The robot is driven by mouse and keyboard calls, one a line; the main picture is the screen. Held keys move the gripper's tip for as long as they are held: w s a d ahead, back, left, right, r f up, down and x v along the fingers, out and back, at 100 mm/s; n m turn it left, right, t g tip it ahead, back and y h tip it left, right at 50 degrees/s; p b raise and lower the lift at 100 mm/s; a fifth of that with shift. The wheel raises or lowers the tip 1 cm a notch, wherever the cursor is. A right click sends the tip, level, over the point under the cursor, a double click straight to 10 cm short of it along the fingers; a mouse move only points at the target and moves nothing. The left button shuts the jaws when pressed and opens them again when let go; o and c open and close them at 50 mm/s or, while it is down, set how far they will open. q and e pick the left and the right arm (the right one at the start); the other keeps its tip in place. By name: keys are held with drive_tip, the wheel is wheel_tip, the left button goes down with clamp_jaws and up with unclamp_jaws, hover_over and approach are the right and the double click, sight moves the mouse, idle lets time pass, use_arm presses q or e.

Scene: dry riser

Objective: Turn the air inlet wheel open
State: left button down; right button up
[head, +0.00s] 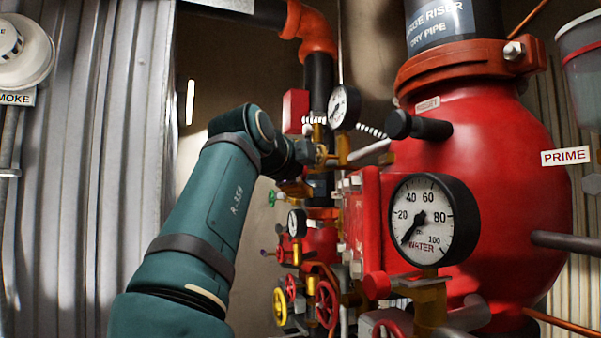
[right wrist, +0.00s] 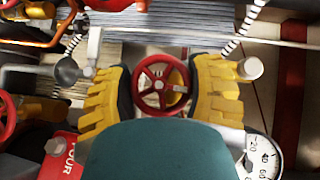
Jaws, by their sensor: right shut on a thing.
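In the right wrist view a red spoked wheel (right wrist: 160,88) sits between the two yellow fingers of my right gripper (right wrist: 161,74). The fingers are closed in on its left and right sides. No readable label marks it as the air inlet wheel. The lower part of the view is covered by a teal part of mine. In the head view one teal arm of mine reaches up to the valves beside the upper gauge; its fingers cannot be made out clearly there. I cannot make out my left gripper.
A large red vessel (head: 490,170) fills the right of the head view, with a water gauge (head: 420,220) in front. An upper gauge (head: 343,106) is close to the arm. Below are a red wheel (head: 326,303) and a yellow wheel (head: 280,307). Corrugated wall (head: 95,150) stands left.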

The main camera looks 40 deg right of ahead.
idle(0.5)
drive_tip(key=o, duration=1.2)
drive_tip(key=v, duration=1.2)
drive_tip(key=shift+r, duration=0.15)
